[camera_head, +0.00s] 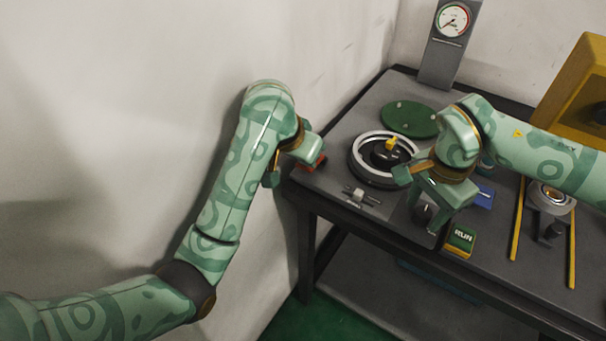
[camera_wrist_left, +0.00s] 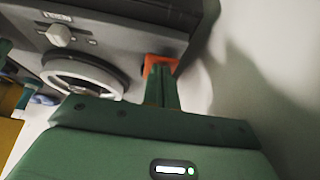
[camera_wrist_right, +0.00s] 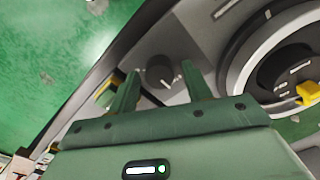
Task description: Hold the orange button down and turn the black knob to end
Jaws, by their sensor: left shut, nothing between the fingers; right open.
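The orange button (camera_head: 319,162) is at the left end of the workbench, partly covered by my left gripper (camera_head: 305,166). In the left wrist view its orange part (camera_wrist_left: 160,61) shows behind the closed, empty fingertips (camera_wrist_left: 163,72). I cannot tell whether they press it. The black knob (camera_head: 423,213) sits on a grey plate near the bench's front edge. My right gripper (camera_head: 420,198) is open above it. In the right wrist view the knob (camera_wrist_right: 160,70) lies between the two spread fingers (camera_wrist_right: 161,78), with a light pointer mark; contact is not visible.
A ring-shaped bearing fixture (camera_head: 357,168) with a yellow part stands between the grippers. A grey slider panel (camera_head: 367,198), a RUN box (camera_head: 460,239) and a blue block (camera_head: 484,196) are close by. A gauge (camera_head: 453,20) stands at the back. A wall borders the left side.

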